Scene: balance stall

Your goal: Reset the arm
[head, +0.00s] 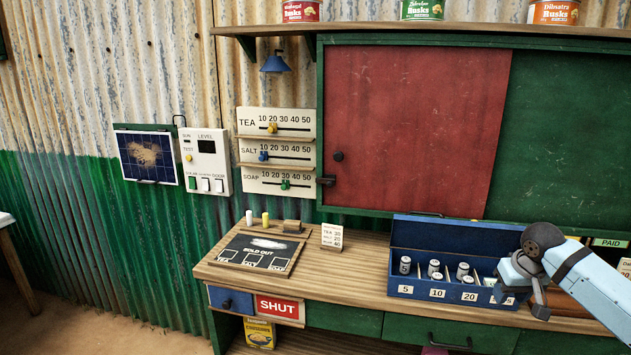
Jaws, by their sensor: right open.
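My right gripper (538,296) comes in from the right on its light blue arm. It is open and empty, with its fingers pointing down in front of the right end of the blue weight box (398,262). I cannot tell whether the gripper touches the box. My left gripper is not in view.
The counter between card and box is mostly clear. A red sliding panel (415,120) and slider boards (277,153) are behind. A shelf (420,30) holds tins.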

